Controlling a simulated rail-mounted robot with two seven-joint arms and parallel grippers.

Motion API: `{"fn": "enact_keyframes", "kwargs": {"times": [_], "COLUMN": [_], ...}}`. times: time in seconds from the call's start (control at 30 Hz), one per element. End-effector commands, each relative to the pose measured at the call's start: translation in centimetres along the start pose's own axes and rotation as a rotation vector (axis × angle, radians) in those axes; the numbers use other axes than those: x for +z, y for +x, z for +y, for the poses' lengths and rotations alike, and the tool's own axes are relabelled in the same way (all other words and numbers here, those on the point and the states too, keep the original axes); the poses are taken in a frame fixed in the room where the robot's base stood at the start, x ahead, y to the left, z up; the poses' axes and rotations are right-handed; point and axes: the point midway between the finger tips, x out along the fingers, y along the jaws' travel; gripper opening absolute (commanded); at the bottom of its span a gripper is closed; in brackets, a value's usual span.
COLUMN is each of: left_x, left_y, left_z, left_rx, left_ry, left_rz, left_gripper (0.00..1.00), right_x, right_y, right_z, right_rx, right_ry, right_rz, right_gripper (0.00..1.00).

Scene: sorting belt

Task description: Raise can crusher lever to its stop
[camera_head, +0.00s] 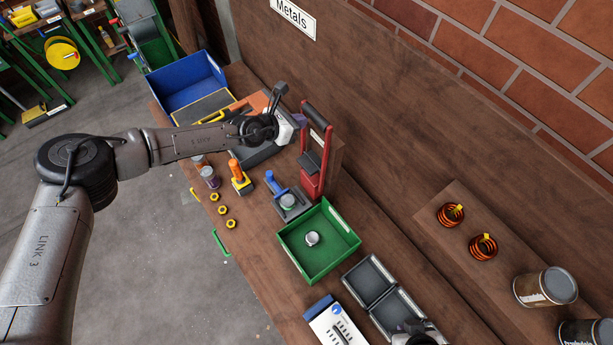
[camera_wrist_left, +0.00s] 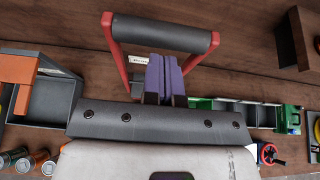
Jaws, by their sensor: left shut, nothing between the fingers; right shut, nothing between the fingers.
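The red can crusher (camera_head: 312,178) stands against the brown wooden post behind the green tray. Its lever has red side arms and a black grip (camera_head: 316,114) at the upper end; the grip also crosses the top of the left wrist view (camera_wrist_left: 162,34). My left gripper (camera_head: 300,120) is beside the lever's upper end. Its purple fingers (camera_wrist_left: 163,62) are shut and empty, between the red arms and just below the grip in the wrist view. I cannot tell whether they touch it. My right gripper (camera_head: 418,333) shows only as a dark part at the bottom edge, its fingertips hidden.
A green tray (camera_head: 335,262) holding a can stands in front of the crusher. A blue bin (camera_head: 188,83) is at the back; a grey open case (camera_head: 368,283) lies near the front.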

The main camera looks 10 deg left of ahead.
Motion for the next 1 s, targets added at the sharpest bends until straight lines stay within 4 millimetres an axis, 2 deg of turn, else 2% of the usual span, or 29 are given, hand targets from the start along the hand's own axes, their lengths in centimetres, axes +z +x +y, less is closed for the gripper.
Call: {"fn": "enact_keyframes", "kwargs": {"times": [0.07, 0.6, 1.0], "left_x": [0.2, 0.0, -0.1], "left_y": [-1.0, -5.6, -6.1], "left_z": [0.0, 0.0, -0.1], "left_rx": [0.0, 0.0, -0.001], "left_ry": [-0.001, 0.001, -0.001], "left_rz": [0.002, 0.0, 0.001], "left_gripper": [0.0, 0.0, 0.0], "right_x": [-0.2, -0.1, -0.1], "right_y": [-0.7, -0.4, -0.4], "right_z": [0.0, 0.3, 0.2], "right_rx": [0.0, 0.008, 0.006], "right_ry": [0.0, -0.01, -0.007], "right_rz": [0.001, 0.0, 0.0], "right_gripper": [0.0, 0.0, 0.0]}}
